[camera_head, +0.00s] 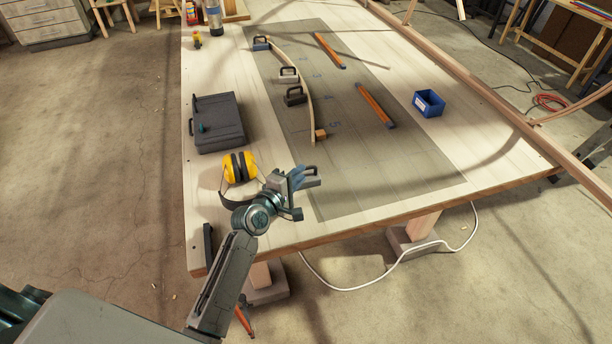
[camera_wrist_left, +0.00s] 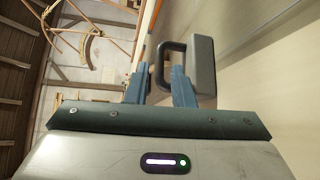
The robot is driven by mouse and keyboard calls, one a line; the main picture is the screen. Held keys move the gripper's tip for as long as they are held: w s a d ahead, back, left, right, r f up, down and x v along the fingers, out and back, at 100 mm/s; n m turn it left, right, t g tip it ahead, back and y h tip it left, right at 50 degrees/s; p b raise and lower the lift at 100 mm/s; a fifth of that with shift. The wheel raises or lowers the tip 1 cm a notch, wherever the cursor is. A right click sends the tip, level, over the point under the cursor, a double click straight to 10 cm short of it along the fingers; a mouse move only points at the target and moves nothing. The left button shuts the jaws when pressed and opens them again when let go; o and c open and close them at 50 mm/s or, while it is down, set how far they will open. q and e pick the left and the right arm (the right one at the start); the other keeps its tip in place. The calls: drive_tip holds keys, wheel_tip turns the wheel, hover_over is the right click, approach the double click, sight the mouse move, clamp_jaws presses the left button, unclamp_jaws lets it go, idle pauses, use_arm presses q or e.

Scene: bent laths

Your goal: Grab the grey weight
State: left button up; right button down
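The grey weight (camera_wrist_left: 203,66) is a grey block with a dark loop handle. In the left wrist view it stands just beyond my left gripper (camera_wrist_left: 158,84). Its handle bar lies between the lines of the two blue fingers, which are apart. The right-hand finger overlaps part of the handle; I cannot tell whether it reaches into the loop. In the head view my left gripper (camera_head: 299,176) is at the table's near part, and the weight (camera_head: 312,172) shows partly behind its fingers. My right gripper is not in view.
A bent lath (camera_head: 307,90) has a blue weight (camera_head: 262,44), a pale weight (camera_head: 288,77) and a black weight (camera_head: 295,97) beside it. Yellow earmuffs (camera_head: 240,168) and a dark case (camera_head: 219,124) lie left. A blue bin (camera_head: 429,103) stands right.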

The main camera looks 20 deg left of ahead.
use_arm(q)
drive_tip(key=shift+x, duration=1.2)
drive_tip(key=shift+s, duration=0.15)
clamp_jaws()
drive_tip(key=shift+r, duration=0.15)
idle(0.4)
